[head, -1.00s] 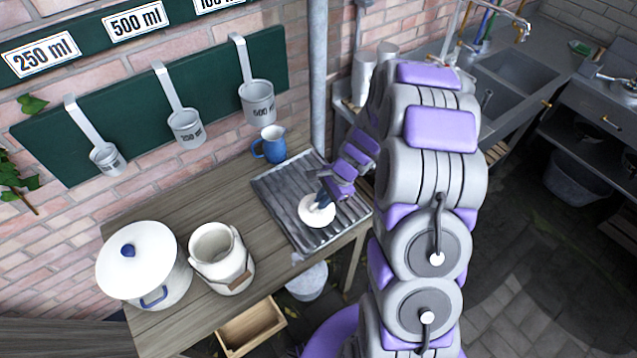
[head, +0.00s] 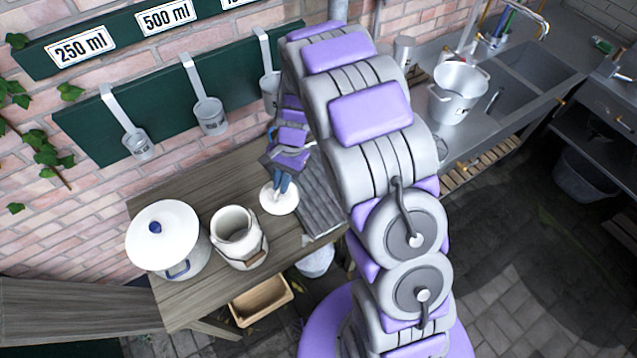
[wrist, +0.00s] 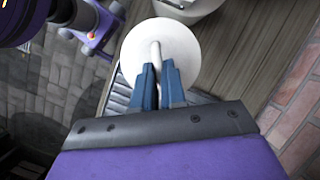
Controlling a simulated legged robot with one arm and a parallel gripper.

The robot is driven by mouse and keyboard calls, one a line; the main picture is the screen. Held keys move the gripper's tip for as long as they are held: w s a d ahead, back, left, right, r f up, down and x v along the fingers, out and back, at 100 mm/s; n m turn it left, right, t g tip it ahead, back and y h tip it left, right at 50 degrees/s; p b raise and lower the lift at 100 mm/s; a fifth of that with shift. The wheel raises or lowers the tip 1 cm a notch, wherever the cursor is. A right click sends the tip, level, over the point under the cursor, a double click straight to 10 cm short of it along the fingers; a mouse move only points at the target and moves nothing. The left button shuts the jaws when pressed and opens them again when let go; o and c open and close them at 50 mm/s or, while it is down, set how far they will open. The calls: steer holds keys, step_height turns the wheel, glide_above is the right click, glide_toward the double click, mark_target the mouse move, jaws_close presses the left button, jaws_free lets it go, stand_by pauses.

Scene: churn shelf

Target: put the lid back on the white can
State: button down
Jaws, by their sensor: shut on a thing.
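The white can (head: 239,240) stands open on the wooden table, with a handle and a wooden grip at its front. Its round white lid (head: 279,203) is to the right of the can, apart from it. My gripper (head: 281,184) is shut on the lid's upright knob. In the wrist view the blue fingers of my gripper (wrist: 158,85) close on both sides of the knob, and the lid (wrist: 160,50) fills the upper middle. Part of the can's rim (wrist: 190,6) shows at the top edge of the wrist view.
A lidded white pot (head: 163,238) with a blue knob stands left of the can. A ridged metal drainer (head: 319,200) lies right of the lid. Measuring cups (head: 210,116) hang on the wall behind.

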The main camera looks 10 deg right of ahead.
steer(key=s+a+r+n+g+h+p, duration=0.1)
steer(key=s+a+r+n+h+p, duration=0.15)
steer(key=a+r, duration=0.4)
steer(key=s+a+r+n+h+p, duration=0.1)
steer(key=s+a+r+n+p, duration=0.2)
steer(key=a, duration=0.6)
step_height(320, 180, down, 7)
steer(key=w+n+b, duration=0.1)
steer(key=b, duration=0.1)
steer(key=shift+d+b, duration=0.2)
steer(key=shift+b, duration=0.2)
steer(key=shift+d+r+y, duration=0.1)
steer(key=shift+r+y, duration=0.1)
steer(key=shift+y, duration=0.05)
steer(key=shift+f, duration=0.15)
stand_by(1.4)
steer(key=c, duration=0.6)
jaws_free()
steer(key=shift+c, duration=0.2)
